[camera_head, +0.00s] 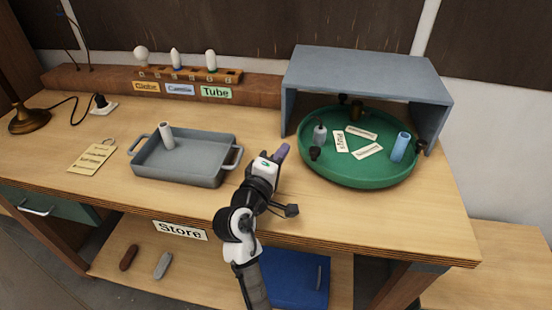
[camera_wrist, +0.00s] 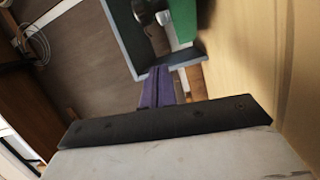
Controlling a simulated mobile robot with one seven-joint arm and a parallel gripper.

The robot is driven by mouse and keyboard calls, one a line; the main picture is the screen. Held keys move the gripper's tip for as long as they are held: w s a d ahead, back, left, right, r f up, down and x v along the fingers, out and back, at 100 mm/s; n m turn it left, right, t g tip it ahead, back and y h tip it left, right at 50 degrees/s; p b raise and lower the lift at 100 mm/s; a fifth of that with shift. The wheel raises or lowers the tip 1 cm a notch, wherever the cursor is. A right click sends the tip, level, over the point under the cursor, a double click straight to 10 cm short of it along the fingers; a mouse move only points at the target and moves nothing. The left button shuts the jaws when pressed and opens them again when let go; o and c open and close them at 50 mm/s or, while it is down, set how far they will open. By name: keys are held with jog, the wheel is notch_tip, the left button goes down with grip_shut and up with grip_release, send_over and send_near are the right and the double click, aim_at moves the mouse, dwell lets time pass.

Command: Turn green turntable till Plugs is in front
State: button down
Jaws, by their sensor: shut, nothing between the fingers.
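The green turntable (camera_head: 357,178) sits at the right of the bench, its back part under a grey shelf hood. White label cards lie on it; one card (camera_head: 341,141) stands near its left part, and the words are too small to read surely. A blue cylinder (camera_head: 400,147) stands at its right, a grey fitting (camera_head: 319,134) at its left, and dark pieces are near the rim. My gripper (camera_head: 282,152) is shut and empty, left of the turntable and apart from it. In the wrist view its purple fingers (camera_wrist: 157,88) point toward the hood and the turntable's green edge (camera_wrist: 183,20).
The grey hood (camera_head: 368,62) covers the turntable's back. A grey tray (camera_head: 186,177) with a pale cylinder (camera_head: 167,136) stands left of my arm. A bulb rack (camera_head: 190,75) is at the back. Bare bench lies in front of the turntable.

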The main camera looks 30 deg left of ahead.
jog(key=w, duration=0.2)
jog(key=w+p, duration=0.1)
jog(key=w, duration=0.1)
jog(key=shift+r, duration=0.35)
jog(key=d, duration=0.1)
jog(key=d+p, duration=0.1)
jog(key=shift+s+d+f, duration=0.3)
jog(key=shift+d+f, duration=0.05)
jog(key=shift+f, duration=0.05)
jog(key=shift+s+d+f, duration=0.1)
jog(key=shift+s+d, duration=0.1)
jog(key=shift+d, duration=0.3)
jog(key=shift+s+d, duration=0.1)
jog(key=shift+d, duration=0.05)
